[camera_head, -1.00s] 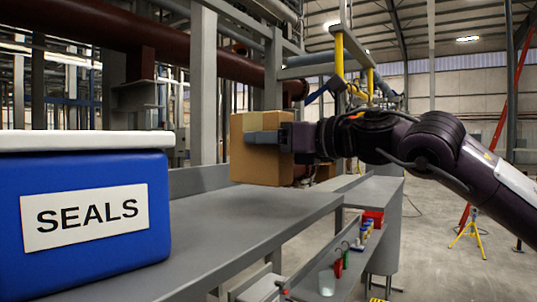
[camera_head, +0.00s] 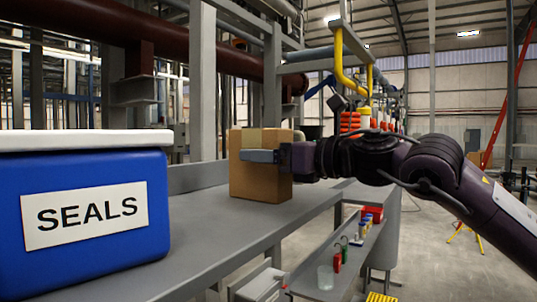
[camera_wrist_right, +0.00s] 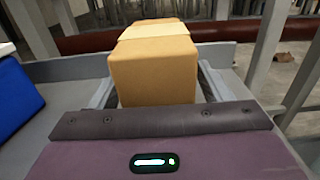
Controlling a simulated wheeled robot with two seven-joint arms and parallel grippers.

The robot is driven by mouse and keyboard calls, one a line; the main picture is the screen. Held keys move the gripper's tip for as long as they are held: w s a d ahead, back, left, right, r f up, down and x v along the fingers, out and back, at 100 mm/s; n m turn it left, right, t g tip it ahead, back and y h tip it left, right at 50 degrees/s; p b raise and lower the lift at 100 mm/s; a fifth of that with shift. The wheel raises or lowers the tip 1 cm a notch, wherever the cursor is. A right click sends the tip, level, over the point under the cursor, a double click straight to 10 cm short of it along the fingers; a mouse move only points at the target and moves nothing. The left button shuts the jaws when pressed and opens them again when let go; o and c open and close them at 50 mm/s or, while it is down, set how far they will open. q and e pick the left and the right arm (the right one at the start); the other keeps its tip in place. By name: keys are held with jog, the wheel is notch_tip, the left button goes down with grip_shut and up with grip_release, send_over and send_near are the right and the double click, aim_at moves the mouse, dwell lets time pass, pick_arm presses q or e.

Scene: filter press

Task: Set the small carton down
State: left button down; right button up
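The small carton (camera_head: 262,181), a brown box with a paler tape strip on top, is upright over the grey bench (camera_head: 225,222). Its base appears to meet the bench top, but I cannot tell whether a thin gap remains. My right gripper (camera_head: 262,156) comes from the right, with one finger across the carton's near side. In the right wrist view the carton (camera_wrist_right: 154,75) fills the space between both fingers, which lie along its sides. The gripper is shut on it. My left gripper is not in view.
A blue box with a white lid, labelled SEALS (camera_head: 85,215), stands on the bench at left. Bare bench lies between it and the carton. Steel posts rise behind. A lower shelf (camera_head: 335,265) at right holds small coloured items.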

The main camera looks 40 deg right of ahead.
jog(key=shift+s+r, duration=0.1)
jog(key=shift+r, duration=0.05)
jog(key=b+v, duration=0.1)
jog(key=v, duration=0.1)
jog(key=b+v, duration=0.3)
jog(key=b, duration=0.1)
jog(key=shift+s+d+f, duration=0.15)
jog(key=shift+s+f, duration=0.15)
jog(key=shift+s, duration=0.1)
jog(key=b+v, duration=0.3)
jog(key=v, duration=0.3)
jog(key=shift+r, duration=0.25)
